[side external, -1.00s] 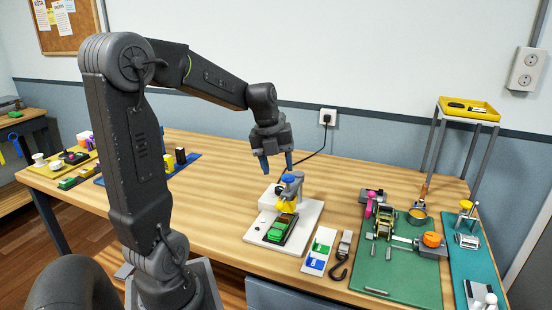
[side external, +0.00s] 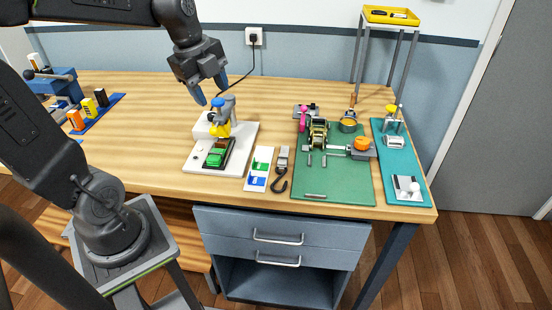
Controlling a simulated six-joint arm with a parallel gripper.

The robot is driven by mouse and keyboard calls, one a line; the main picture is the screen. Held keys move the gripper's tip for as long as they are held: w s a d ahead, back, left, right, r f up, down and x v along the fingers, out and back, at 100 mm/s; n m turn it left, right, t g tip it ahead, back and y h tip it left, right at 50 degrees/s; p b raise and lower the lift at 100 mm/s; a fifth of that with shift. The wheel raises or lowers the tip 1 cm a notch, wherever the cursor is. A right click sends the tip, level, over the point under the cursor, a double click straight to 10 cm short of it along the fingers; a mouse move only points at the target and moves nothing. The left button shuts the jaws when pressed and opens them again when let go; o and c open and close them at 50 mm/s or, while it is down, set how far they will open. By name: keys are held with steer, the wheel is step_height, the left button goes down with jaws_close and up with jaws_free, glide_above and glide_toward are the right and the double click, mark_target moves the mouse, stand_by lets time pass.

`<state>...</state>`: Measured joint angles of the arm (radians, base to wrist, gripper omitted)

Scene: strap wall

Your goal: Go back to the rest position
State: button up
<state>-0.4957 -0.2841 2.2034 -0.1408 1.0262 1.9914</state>
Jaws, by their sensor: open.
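My gripper (side external: 211,92) hangs above the back of the table, in the upper left of the side external view. Its two blue fingers point down and stand apart, with nothing between them. Below it is a white board (side external: 245,143) with a small grey and yellow device (side external: 222,122) that has a blue top. A green block in a dark holder (side external: 216,153) sits at the front of that board. The gripper is clear of the device, with a gap beneath the fingertips.
A green mat (side external: 330,180) holds a ratchet strap mechanism (side external: 318,133) and an orange knob (side external: 362,143). A teal mat (side external: 403,165) is at the right. A card with green and blue patches (side external: 259,168) and a hook (side external: 279,180) lie between. A yellow tray (side external: 391,15) stands behind.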

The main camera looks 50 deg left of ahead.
steer(key=s+d+n+t, duration=0.3)
steer(key=s+d+n, duration=0.5)
steer(key=d+n, duration=0.4)
steer(key=n, duration=0.4)
steer(key=shift+d, duration=0.2)
